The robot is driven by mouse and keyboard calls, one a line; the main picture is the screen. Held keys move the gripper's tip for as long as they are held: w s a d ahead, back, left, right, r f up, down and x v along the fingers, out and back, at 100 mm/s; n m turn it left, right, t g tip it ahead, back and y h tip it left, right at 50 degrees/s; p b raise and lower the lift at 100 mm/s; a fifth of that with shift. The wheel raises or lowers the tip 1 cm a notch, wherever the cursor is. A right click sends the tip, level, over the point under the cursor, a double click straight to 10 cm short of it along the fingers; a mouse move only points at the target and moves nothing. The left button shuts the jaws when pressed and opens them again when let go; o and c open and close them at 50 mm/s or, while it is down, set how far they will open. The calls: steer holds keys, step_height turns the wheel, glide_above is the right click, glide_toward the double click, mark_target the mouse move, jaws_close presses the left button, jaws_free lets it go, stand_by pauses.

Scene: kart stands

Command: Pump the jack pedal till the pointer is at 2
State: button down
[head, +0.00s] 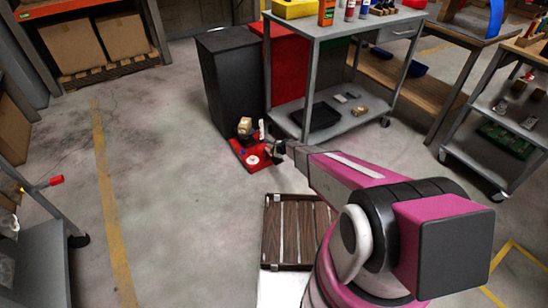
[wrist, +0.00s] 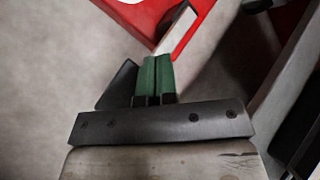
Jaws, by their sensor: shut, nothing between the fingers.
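The jack is a low red unit (head: 240,153) on the floor, left of my gripper in the head view. It carries a tan block (head: 245,125), a white disc (head: 252,160) and a thin white upright strip (head: 262,129). Pointer and numbers are too small to read. My gripper (head: 279,147) is at the jack's right edge. In the wrist view its green fingers (wrist: 154,76) are together and empty, with a pale bar (wrist: 176,32) and the red jack (wrist: 222,18) just beyond. A dark wedge (wrist: 117,86) lies left of the fingers; I cannot tell whether it is the pedal, or any contact.
A black bin (head: 230,75) and a red bin (head: 287,65) stand behind the jack. A grey wheeled cart (head: 345,118) is behind and right. A brown slatted pallet (head: 272,232) lies in front.

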steer(key=shift+w+a+r, duration=0.1)
steer(key=shift+w+r, duration=0.05)
steer(key=shift+r, duration=2.35)
steer(key=shift+r, duration=0.2)
steer(key=s+d+r+n+g+h, duration=0.3)
steer(key=s+d+r+n, duration=0.6)
steer(key=s+r, duration=0.7)
steer(key=s+d+r+n+g+h, duration=0.3)
steer(key=s+d+r+n, duration=0.6)
steer(key=s+d+r, duration=0.5)
steer(key=s+r, duration=0.2)
steer(key=s, duration=0.1)
steer(key=shift+s+d+r, duration=0.15)
steer(key=shift+s+d, duration=0.05)
steer(key=shift+d, duration=0.2)
